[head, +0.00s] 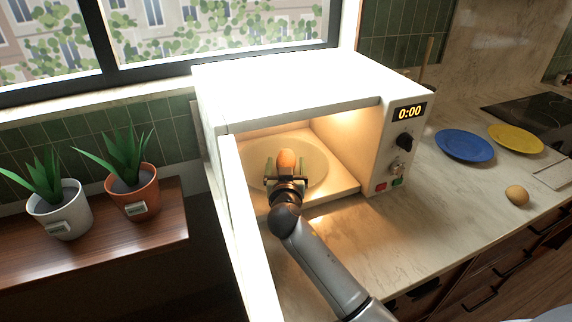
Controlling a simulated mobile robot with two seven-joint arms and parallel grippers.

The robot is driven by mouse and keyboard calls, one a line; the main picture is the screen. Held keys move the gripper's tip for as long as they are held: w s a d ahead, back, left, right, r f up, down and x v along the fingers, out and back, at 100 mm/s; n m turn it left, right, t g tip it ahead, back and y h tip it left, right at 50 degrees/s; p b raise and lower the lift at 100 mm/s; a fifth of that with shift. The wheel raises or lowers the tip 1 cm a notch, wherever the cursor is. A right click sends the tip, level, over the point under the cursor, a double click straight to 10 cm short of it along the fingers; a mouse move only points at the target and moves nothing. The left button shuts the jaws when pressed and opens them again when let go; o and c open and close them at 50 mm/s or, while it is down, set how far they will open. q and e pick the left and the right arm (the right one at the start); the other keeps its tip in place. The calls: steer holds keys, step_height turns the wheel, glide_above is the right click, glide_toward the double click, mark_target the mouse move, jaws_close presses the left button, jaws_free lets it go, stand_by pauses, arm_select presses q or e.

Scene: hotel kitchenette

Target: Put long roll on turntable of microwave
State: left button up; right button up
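The microwave (300,85) stands on the counter with its door (243,225) swung open to the left and its inside lit. A round turntable (318,170) lies on its floor. The long roll (287,158), orange-brown, is inside over the turntable and appears to rest on it. My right gripper (286,168) reaches in from the front, its two fingers on either side of the roll, with what look like small gaps. Its lower end is hidden by the gripper. My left gripper is not in view.
A round brown roll (517,194) lies on the counter (440,205) at right. A blue plate (465,146) and a yellow plate (516,138) are behind it. Two potted plants (60,205) (132,190) stand on a wooden ledge at left. The microwave's side walls and open door bound my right arm.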

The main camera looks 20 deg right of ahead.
steer(key=shift+r, duration=0.15)
steer(key=shift+s+a, duration=0.2)
steer(key=shift+s, duration=0.15)
steer(key=shift+b+v, duration=0.35)
steer(key=shift+v, duration=2.95)
steer(key=shift+s, duration=0.1)
